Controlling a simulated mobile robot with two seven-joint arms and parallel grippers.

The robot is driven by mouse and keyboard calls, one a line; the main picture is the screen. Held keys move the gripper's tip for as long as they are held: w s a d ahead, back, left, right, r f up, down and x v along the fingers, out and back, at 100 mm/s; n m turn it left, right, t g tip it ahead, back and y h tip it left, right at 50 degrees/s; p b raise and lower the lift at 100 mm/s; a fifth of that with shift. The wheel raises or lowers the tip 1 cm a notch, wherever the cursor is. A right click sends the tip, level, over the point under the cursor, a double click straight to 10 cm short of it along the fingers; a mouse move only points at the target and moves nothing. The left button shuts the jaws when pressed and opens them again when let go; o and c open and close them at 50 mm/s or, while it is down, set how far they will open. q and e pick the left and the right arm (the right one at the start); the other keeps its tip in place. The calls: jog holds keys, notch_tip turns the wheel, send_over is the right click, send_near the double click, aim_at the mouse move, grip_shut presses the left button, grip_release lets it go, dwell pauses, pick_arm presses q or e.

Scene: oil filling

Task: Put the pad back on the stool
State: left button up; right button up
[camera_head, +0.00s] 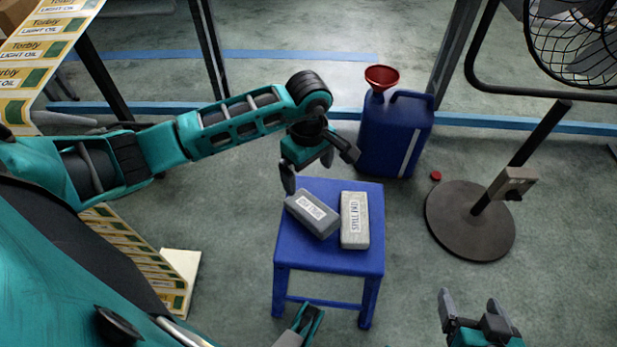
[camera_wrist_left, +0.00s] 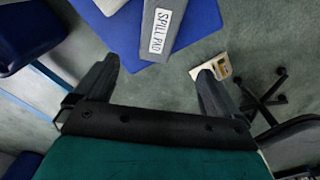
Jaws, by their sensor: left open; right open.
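The blue stool (camera_head: 325,262) stands in the middle of the head view. A dark grey pad (camera_head: 312,214) lies on the left half of its seat, turned at an angle. In the left wrist view that pad (camera_wrist_left: 160,30) reads "SPILL PAD". A lighter grey block (camera_head: 354,220) with a white label lies on the right half, close beside it. My left gripper (camera_head: 318,168) is open and empty at the stool's far edge, just behind the dark pad. My right gripper (camera_head: 472,310) is open and empty at the lower right, away from the stool.
A blue canister (camera_head: 393,138) with a red funnel (camera_head: 381,77) stands behind the stool. A small red cap (camera_head: 436,175) lies on the floor near a round stand base (camera_head: 470,222). A fan (camera_head: 575,45) is at the upper right.

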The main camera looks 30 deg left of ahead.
pick_arm(q)
jog(key=s+d+r+n+h, duration=0.1)
jog(key=s+d+n+h, duration=0.2)
jog(key=d, duration=0.4)
jog(key=s+d+r+h, duration=0.1)
jog(key=s+d+h, duration=0.1)
jog(key=d+h, duration=0.45)
jog(key=d+r+n+t+h, duration=0.6)
jog(key=d+r+n+h, duration=0.25)
jog(key=r+n, duration=0.4)
jog(key=w+a+f+n+t+y, duration=0.2)
jog(key=a+n+t+y, duration=0.3)
jog(key=n, duration=0.7)
jog(key=w+a+f+n+t+y, duration=0.15)
jog(key=a+n+t+y, duration=0.35)
jog(key=n, duration=0.8)
jog(key=s+a+f+n+g+y, duration=0.2)
jog(key=s+f+n, duration=0.2)
jog(key=f+n, duration=0.2)
jog(key=s+a+f+n+g+y, duration=0.3)
jog(key=s+f+n, duration=0.2)
jog(key=f+n, duration=0.2)
jog(key=shift+f+n, duration=0.15)
jog(key=shift+n, duration=0.6)
